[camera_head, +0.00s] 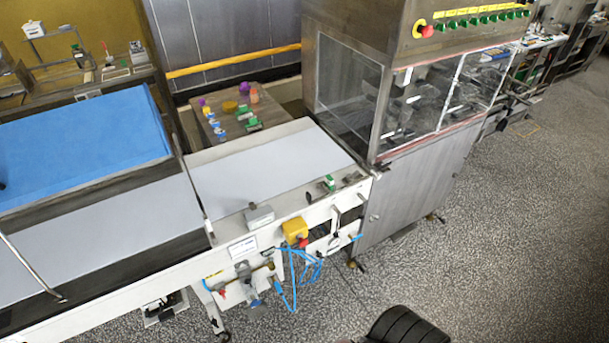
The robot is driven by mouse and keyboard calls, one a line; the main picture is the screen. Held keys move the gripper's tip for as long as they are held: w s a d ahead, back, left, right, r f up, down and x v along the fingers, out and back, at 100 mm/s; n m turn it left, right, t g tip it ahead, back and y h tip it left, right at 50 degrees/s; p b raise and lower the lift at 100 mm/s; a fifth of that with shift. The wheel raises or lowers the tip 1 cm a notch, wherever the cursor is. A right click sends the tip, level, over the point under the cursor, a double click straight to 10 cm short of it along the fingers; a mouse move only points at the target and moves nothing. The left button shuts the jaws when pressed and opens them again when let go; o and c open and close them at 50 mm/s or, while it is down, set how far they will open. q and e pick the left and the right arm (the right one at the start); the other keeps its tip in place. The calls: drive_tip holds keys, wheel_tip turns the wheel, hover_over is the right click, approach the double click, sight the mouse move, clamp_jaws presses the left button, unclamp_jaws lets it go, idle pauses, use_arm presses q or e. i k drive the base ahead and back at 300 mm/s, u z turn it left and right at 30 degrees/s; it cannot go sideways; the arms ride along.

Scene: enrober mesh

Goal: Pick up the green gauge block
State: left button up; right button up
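Two small green objects show on the small table behind the conveyor, one (244,111) and a nearer one (253,123). Another small green object (329,182) sits on the near edge of the conveyor frame, beside dark fittings. All are too small for me to tell which is the green gauge block, or whether the one on the frame is a fixed part.
The white conveyor belt (265,172) is bare. Purple, orange, yellow and blue items share the small table (208,134). A steel machine with clear windows (345,85) stands right of the belt. A yellow box (295,229) and blue hoses project in front. Speckled floor (500,230) is open at right.

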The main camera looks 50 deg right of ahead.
sight(329, 180)
drive_tip(key=z, duration=0.15)
drive_tip(key=i, duration=0.65)
drive_tip(key=z, duration=1.1)
drive_tip(key=i, duration=0.55)
drive_tip(key=z, duration=0.55)
